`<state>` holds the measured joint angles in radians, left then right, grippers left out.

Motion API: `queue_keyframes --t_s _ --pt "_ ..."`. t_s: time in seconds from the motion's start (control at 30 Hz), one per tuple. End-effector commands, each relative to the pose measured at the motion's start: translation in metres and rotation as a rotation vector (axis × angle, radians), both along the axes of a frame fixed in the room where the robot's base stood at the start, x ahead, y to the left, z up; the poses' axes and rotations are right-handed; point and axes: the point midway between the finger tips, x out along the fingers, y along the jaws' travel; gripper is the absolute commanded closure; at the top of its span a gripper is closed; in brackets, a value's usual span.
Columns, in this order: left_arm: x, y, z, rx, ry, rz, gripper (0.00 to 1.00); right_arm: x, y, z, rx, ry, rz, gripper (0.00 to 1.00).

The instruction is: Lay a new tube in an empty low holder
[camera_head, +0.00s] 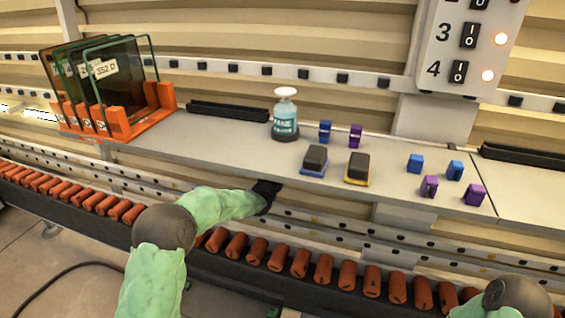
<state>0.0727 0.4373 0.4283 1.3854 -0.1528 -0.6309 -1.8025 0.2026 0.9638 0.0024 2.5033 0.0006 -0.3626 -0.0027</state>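My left arm reaches in from the lower left, and its dark gripper (266,194) is at the front edge of the grey shelf (225,143), above the row of red-orange rollers. Its fingers are small and dark, so I cannot tell whether they are open or hold anything. Only a part of my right arm shows at the bottom right corner; its gripper is out of view. I cannot pick out a new tube. Two long, low black holders lie at the back of the shelf, one left of centre (228,111) and one at the right (530,158); I see no tube in either.
A bottle (285,118) with teal liquid, two dark sponge-like blocks (315,159) (358,167) and several small blue and purple pieces (429,186) stand on the shelf. An orange rack (120,118) holds glass panes at the left. Red-orange rollers (300,262) line the front.

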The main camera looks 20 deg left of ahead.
Motion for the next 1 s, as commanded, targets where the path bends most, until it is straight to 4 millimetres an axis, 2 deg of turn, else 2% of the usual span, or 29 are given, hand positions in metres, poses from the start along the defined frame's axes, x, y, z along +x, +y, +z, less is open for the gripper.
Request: queue_keyframes --t_s 0.9,0.93,1.0 --pt "0.0001 0.0002 -0.0095 0.0 0.0 0.0 0.97 0.0 0.0 0.0 0.0 0.0 0.0 0.37" --pt "0.0001 0.0002 -0.0092 0.0 0.0 0.0 0.55 0.0 0.0 0.0 0.0 0.0 0.0 0.37" --pt "0.0001 0.0002 -0.0093 0.0 0.0 0.0 0.36 0.0 0.0 0.0 0.0 0.0 0.0 0.37"
